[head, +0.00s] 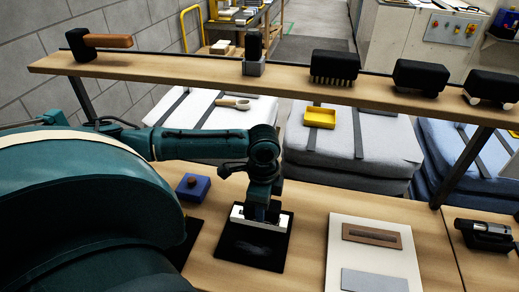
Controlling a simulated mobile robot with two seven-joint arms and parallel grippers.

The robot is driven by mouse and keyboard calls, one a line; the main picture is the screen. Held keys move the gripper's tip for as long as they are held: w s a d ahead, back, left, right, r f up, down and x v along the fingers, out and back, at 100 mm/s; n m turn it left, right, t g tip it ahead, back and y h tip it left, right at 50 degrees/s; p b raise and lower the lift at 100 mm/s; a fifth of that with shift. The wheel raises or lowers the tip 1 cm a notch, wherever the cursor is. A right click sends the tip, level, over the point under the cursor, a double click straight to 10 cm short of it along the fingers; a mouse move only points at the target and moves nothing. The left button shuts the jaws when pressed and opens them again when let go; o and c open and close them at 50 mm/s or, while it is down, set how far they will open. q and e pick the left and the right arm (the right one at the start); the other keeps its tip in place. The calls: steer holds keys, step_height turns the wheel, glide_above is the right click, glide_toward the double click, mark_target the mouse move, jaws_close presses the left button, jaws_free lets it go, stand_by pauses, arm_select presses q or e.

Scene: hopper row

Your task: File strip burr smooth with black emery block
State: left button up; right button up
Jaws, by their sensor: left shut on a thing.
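My left gripper (262,212) points down over a black pad (234,252) on the wooden bench. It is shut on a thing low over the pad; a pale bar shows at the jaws. What is held is mostly hidden and dark against the pad, so I cannot confirm it is the emery block or whether it touches the pad. A greyish smudge shows on the pad. To the right, a white board (342,255) carries a brown plate (355,231) with a dark narrow strip (372,236) on it. I cannot make out a burr. My right gripper is not in view.
A blue block (193,187) with a dark knob stands left of the pad. A grey plate (374,281) lies on the white board. A black tool (484,236) lies at far right.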

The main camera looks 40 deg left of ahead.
arm_select(q)
steer(key=shift+s+a, duration=0.35)
steer(key=shift+a, duration=0.3)
steer(key=shift+s+a, duration=0.35)
steer(key=shift+a, duration=0.3)
steer(key=shift+s+a, duration=0.35)
steer(key=shift+a, duration=0.3)
steer(key=shift+s+a, duration=0.45)
steer(key=shift+a, duration=0.3)
steer(key=shift+r, duration=1)
steer(key=shift+w+r, duration=0.1)
